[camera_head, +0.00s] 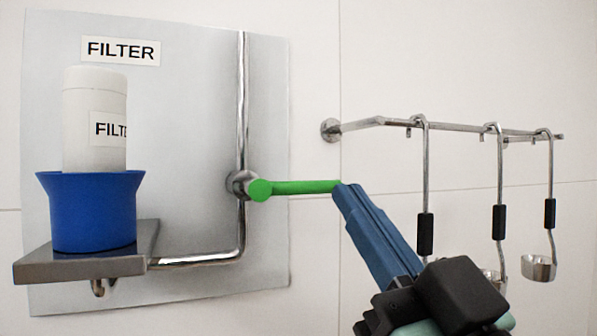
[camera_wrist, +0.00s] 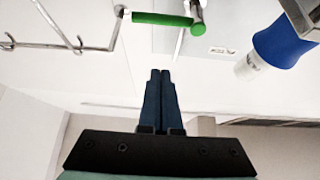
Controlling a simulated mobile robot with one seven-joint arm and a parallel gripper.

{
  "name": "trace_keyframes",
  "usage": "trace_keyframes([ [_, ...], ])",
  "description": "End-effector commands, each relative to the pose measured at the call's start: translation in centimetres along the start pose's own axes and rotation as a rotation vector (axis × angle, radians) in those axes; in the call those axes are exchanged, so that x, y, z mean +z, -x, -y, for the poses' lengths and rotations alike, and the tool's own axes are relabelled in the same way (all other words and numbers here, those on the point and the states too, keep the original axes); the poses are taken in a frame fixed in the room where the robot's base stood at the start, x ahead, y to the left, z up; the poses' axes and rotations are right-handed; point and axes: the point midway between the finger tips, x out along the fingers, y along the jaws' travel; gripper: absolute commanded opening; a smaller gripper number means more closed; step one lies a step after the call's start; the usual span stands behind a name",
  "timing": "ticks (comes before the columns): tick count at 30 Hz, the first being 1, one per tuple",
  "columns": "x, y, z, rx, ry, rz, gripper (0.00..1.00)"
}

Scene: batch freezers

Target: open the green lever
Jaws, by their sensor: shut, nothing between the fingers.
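The green lever (camera_head: 300,187) sits on a round metal valve on a vertical chrome pipe. It lies nearly horizontal, its handle pointing right from the valve. In the wrist view the lever (camera_wrist: 162,19) is at the top, above the fingertips in the picture. My gripper (camera_head: 345,188) has its blue fingers together, with nothing between them. In the head view its tips overlap the lever's free right end; whether they touch it I cannot tell. The wrist view shows the closed fingers (camera_wrist: 160,76) from behind, with a gap in the picture to the lever.
A blue cup (camera_head: 93,212) with a white filter cylinder (camera_head: 95,140) stands on a metal shelf (camera_head: 75,270) at the left. The chrome pipe (camera_head: 242,110) runs down the grey panel (camera_head: 190,100). At the right, a rail (camera_head: 455,127) holds several hanging ladles (camera_head: 499,190).

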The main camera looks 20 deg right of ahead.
Motion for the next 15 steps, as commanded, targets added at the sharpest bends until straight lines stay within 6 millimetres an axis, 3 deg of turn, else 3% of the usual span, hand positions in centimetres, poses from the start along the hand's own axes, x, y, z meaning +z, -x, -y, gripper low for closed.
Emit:
trace_keyframes([
  [4, -0.25, 0.29, -0.91, -0.002, -0.004, 0.006, 0.0],
  [15, -0.29, 0.13, -0.9, -0.004, -0.005, 0.006, 0.0],
])
